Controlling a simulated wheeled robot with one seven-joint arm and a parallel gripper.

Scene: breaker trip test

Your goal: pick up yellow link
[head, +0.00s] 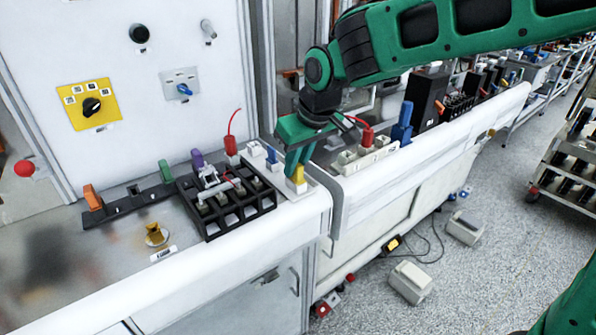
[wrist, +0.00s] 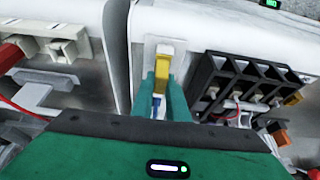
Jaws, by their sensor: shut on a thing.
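The yellow link (head: 298,174) is upright at a white holder (head: 296,187) near the front right corner of the left bench. In the wrist view the yellow link (wrist: 163,58) shows between the tips of my green fingers. My gripper (head: 293,163) reaches down from above and is shut on the link. It also shows in the wrist view (wrist: 163,88). The fingers hide part of the link, and I cannot tell whether its lower end is clear of the holder.
A red plug (head: 231,146) and a blue piece (head: 271,156) are behind. A white block with a red plug (head: 367,137) is on the right bench, across a gap. The bench's left front is mostly clear.

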